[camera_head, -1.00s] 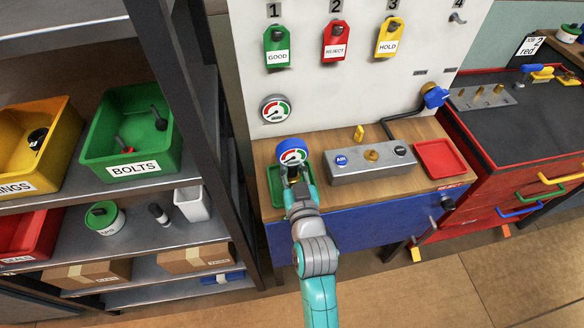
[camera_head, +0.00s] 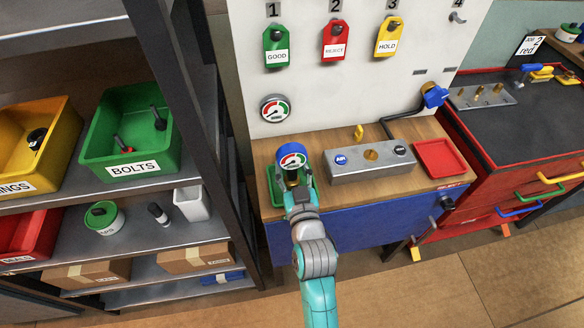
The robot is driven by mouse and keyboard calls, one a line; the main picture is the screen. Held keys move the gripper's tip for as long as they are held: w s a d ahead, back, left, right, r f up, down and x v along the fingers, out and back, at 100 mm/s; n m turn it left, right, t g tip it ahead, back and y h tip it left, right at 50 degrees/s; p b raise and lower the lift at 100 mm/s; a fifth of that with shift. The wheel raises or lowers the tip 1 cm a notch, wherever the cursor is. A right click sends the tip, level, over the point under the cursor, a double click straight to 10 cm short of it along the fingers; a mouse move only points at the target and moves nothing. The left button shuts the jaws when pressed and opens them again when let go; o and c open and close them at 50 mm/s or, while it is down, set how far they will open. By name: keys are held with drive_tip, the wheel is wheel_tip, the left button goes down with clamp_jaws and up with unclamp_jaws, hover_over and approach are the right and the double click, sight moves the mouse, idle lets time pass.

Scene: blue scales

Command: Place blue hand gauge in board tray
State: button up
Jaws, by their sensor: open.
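The blue hand gauge (camera_head: 292,158) has a blue rim and a white, red and green dial facing me. It stands over the green tray (camera_head: 274,192) at the left end of the wooden bench top. Whether its lower end rests on the tray floor is hidden by my gripper. My gripper (camera_head: 296,186) is just below and in front of the dial, at the gauge's stem. Its jaws are open, with the fingers small and partly hidden. A red tray (camera_head: 440,159) lies empty at the right end of the bench.
A grey metal block (camera_head: 370,164) with knobs stands between the trays. Behind the bench is a white board (camera_head: 345,95) with green, red and yellow tags and a fixed gauge (camera_head: 274,109). A dark shelf post (camera_head: 193,110) rises to the left.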

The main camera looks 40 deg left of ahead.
drive_tip(key=v, duration=1.2)
drive_tip(key=shift+f, duration=0.1)
drive_tip(key=s+d+f+m+t+h, duration=0.1)
drive_tip(key=s+d+f+m+h, duration=0.15)
drive_tip(key=d, duration=0.55)
drive_tip(key=s+d+f+m+t+h, duration=0.1)
drive_tip(key=s+d+f+h, duration=0.15)
drive_tip(key=d, duration=0.55)
drive_tip(key=s+d+f+m+t+h, duration=0.1)
drive_tip(key=s+d+f+m+h, duration=0.15)
drive_tip(key=d, duration=0.55)
drive_tip(key=s+d+r+m+h, duration=0.1)
drive_tip(key=s+d+m+h, duration=0.1)
drive_tip(key=s+d, duration=0.4)
drive_tip(key=s+d+r+m+h, duration=0.2)
drive_tip(key=s+d+h, duration=0.2)
drive_tip(key=s+d, duration=0.3)
drive_tip(key=v, duration=0.4)
drive_tip(key=shift+d+f, duration=0.2)
drive_tip(key=shift+f, duration=0.1)
